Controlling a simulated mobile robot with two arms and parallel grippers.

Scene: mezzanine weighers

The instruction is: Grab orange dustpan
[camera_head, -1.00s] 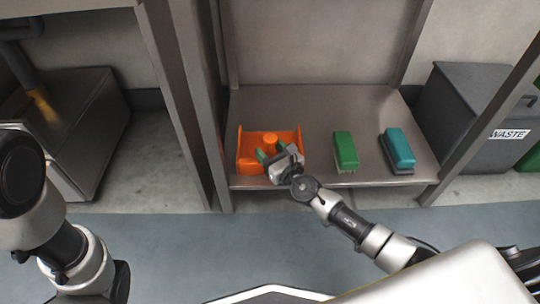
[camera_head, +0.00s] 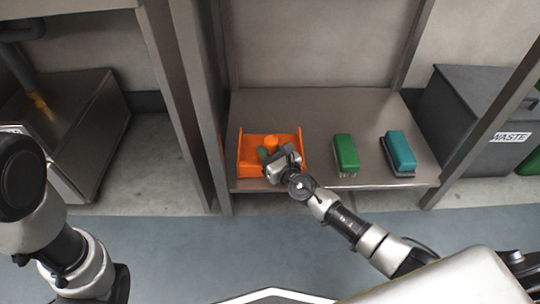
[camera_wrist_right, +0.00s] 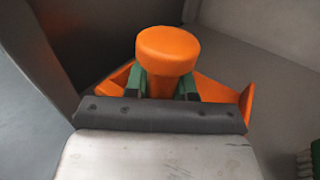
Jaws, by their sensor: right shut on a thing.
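The orange dustpan (camera_head: 249,145) sits on the left part of the metal shelf, with raised side walls and a round upright orange knob or handle. My right gripper (camera_head: 270,151) reaches over it from the lower right. In the right wrist view, green fingers of the gripper (camera_wrist_right: 164,84) are shut on both sides of the orange handle (camera_wrist_right: 167,52). The dustpan's orange walls (camera_wrist_right: 222,90) show behind the fingers there. My left arm shows at the left edge of the head view, but its gripper is out of sight.
A green brush (camera_head: 346,152) and a teal brush (camera_head: 402,150) stand to the right on the metal shelf (camera_head: 318,120). Upright metal posts (camera_head: 190,90) flank the shelf. A grey waste bin (camera_head: 470,110) stands at the right.

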